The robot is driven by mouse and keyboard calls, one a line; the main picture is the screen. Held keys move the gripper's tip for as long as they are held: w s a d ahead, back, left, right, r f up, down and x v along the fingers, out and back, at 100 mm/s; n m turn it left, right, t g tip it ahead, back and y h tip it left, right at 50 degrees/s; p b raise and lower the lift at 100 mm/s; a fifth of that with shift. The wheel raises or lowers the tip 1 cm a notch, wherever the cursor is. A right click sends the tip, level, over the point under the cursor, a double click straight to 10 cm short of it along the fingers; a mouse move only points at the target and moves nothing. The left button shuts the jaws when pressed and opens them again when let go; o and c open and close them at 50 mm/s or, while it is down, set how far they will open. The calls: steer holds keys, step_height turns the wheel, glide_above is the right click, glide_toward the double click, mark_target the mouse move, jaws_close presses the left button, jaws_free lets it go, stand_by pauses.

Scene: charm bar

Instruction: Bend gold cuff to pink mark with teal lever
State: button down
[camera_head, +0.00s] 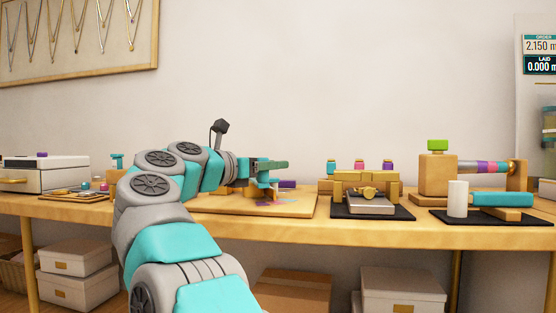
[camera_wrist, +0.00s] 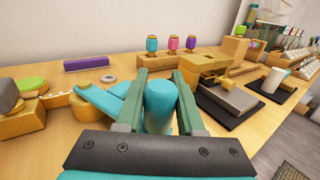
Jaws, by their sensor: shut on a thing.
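My gripper (camera_wrist: 159,76) is shut on the upright teal handle of the teal lever (camera_wrist: 95,97), with one green finger on each side of it. The lever's arm runs left to a round gold-coloured post (camera_wrist: 83,112) on the wooden board. In the head view my gripper (camera_head: 274,164) is level above the board (camera_head: 225,204), and part of the teal lever (camera_head: 262,192) shows below it. A small pink and purple patch (camera_head: 278,202) lies on the board there. I cannot make out the gold cuff or tell which patch is the pink mark.
A purple bar (camera_wrist: 86,63) and a grey ring (camera_wrist: 109,78) lie beyond the lever. A rack of coloured spools (camera_wrist: 173,43) and a gold press (camera_wrist: 222,71) on a black mat stand to the right.

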steer(key=shift+a+r+m+g+h+p, duration=0.3)
steer(key=shift+a+h+p, duration=0.1)
steer(key=shift+a, duration=0.2)
steer(key=shift+s+a+f+g, duration=0.15)
steer(key=shift+a+g, duration=0.1)
steer(key=shift+g, duration=0.05)
steer(key=shift+m+p, duration=0.3)
steer(key=shift+f, duration=0.1)
steer(key=c, duration=0.5)
jaws_free()
steer(key=shift+s, duration=0.1)
steer(key=shift+v, duration=3.8)
